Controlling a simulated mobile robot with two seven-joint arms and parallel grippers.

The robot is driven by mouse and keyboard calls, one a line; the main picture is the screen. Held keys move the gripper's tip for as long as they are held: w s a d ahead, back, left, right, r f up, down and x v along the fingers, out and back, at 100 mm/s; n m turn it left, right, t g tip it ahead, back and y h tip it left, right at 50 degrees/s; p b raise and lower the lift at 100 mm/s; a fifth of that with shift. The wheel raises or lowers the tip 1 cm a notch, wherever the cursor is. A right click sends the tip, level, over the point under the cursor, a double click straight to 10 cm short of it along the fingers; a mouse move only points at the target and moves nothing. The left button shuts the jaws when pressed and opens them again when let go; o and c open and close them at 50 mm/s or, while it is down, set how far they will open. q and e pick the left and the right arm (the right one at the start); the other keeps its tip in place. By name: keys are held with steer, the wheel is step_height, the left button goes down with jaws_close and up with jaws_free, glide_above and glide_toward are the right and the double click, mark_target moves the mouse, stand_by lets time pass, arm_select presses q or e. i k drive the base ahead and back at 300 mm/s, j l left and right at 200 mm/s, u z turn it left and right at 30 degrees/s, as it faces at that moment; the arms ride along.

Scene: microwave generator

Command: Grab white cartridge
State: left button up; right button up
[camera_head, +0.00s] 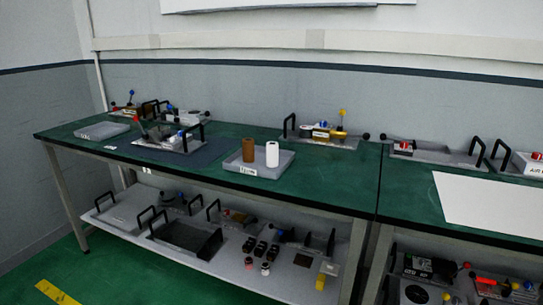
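A white cartridge (272,154) stands upright on a grey tray (258,170) near the middle of the green-topped table. A brown cartridge (248,150) stands upright just left of it on the same tray, with a small gap between them. Neither of my grippers shows in the head view, and nothing touches the white cartridge.
The green table (330,180) is bare right of the tray. A dark mat (207,151) with a handled fixture (172,142) lies to the left. Another fixture (320,137) stands behind right. A lower shelf (225,265) holds several parts. A white sheet (490,205) lies far right.

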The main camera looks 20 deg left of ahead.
mark_target(273, 147)
steer(key=i, duration=0.3)
steer(key=i+l+u, duration=0.1)
steer(key=i+u, duration=0.15)
steer(key=i+l+u, duration=0.25)
steer(key=i, duration=0.25)
